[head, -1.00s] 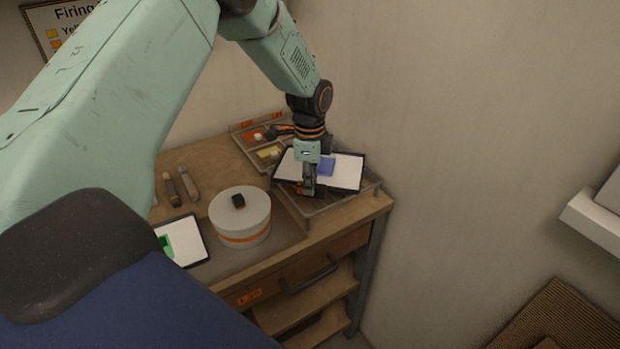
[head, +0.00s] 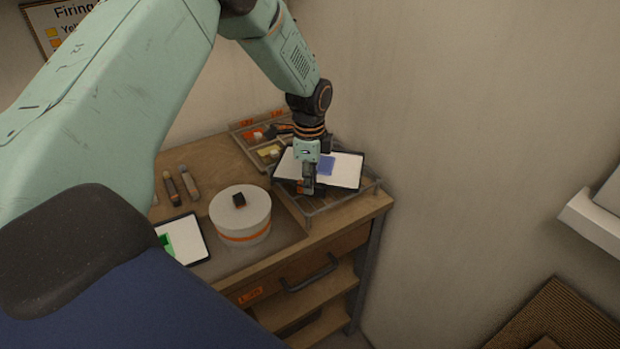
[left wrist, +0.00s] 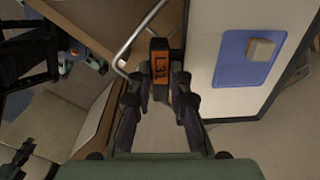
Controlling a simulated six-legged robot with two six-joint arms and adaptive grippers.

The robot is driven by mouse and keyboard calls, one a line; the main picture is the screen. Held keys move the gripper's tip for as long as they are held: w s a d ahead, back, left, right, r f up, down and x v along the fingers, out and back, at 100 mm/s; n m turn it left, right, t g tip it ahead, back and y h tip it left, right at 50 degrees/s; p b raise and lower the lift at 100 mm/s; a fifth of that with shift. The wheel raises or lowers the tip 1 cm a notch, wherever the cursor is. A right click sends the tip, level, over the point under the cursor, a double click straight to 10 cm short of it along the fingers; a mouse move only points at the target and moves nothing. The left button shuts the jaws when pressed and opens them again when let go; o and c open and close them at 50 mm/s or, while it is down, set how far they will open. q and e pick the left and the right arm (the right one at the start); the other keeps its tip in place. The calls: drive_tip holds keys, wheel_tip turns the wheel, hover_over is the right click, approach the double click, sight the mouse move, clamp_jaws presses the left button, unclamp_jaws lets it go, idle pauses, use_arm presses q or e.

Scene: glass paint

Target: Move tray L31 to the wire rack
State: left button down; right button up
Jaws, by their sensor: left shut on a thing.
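Tray L31 (head: 346,172) is a flat, dark-edged tray with a white sheet and a blue patch on it. It is over the wire rack (head: 345,203) at the right end of the bench, turned a little against the rack's sides. I cannot tell whether it rests on the wires. My left gripper (head: 308,187) is shut on the tray's front tab. In the left wrist view the orange L31 label (left wrist: 162,69) shows on that tab between the fingers, with the white sheet (left wrist: 205,45) beside it. My right gripper is not in view.
A round white container (head: 240,222) with an orange band stands left of the rack. A second tray (head: 192,243) with a green patch lies further left. The wall is close on the right.

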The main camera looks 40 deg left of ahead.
use_arm(q)
drive_tip(key=shift+w, duration=0.1)
drive_tip(key=c, duration=1.3)
unclamp_jaws()
drive_tip(key=shift+d, duration=0.1)
drive_tip(key=shift+o, duration=0.7)
drive_tip(key=shift+r+p, duration=3.15)
drive_tip(key=shift+r, duration=0.45)
drive_tip(key=shift+f, duration=0.1)
